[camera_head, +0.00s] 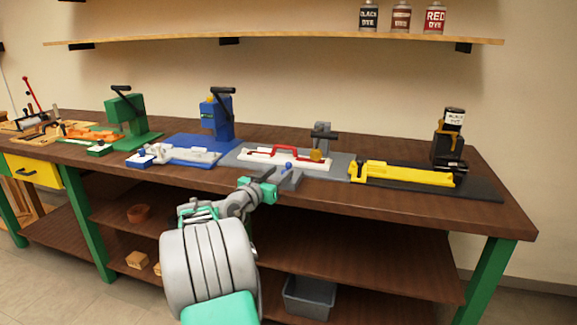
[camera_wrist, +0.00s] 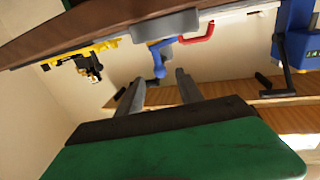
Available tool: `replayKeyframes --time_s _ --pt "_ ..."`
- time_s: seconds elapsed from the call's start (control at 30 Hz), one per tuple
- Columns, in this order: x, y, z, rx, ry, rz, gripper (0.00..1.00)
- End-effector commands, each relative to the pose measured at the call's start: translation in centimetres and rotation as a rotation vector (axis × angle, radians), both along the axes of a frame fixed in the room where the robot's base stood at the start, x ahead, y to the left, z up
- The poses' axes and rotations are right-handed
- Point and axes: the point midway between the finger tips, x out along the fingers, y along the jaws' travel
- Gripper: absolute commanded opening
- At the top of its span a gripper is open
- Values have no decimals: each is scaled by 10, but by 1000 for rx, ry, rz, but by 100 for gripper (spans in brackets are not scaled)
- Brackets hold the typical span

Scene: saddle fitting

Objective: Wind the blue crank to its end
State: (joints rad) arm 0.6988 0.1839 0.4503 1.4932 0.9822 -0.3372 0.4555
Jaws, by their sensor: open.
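The blue crank (camera_head: 288,166) sits at the front of the grey station (camera_head: 240,157) on the bench. In the wrist view, which looks tilted over, the blue crank (camera_wrist: 158,62) shows as a bent arm with a small knob. My gripper (camera_head: 284,179) is at the bench's front edge, close to the crank. In the wrist view my gripper (camera_wrist: 157,88) has its two grey fingers apart with nothing held. The crank lies in line with the gap between the fingertips; whether it is touched or between them I cannot tell.
A red handle (camera_head: 290,149) stands behind the crank on a white part. A blue press (camera_head: 217,117) is to the left, and a yellow fixture (camera_head: 405,174) is to the right. The bench edge (camera_head: 340,198) runs close by my arm. A grey bin (camera_head: 309,297) is below.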

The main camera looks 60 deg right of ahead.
Motion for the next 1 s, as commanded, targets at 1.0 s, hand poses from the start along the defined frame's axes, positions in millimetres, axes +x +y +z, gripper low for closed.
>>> replayKeyframes --time_s 1.0 --pt "-4 -63 -1 4 1 -1 12"
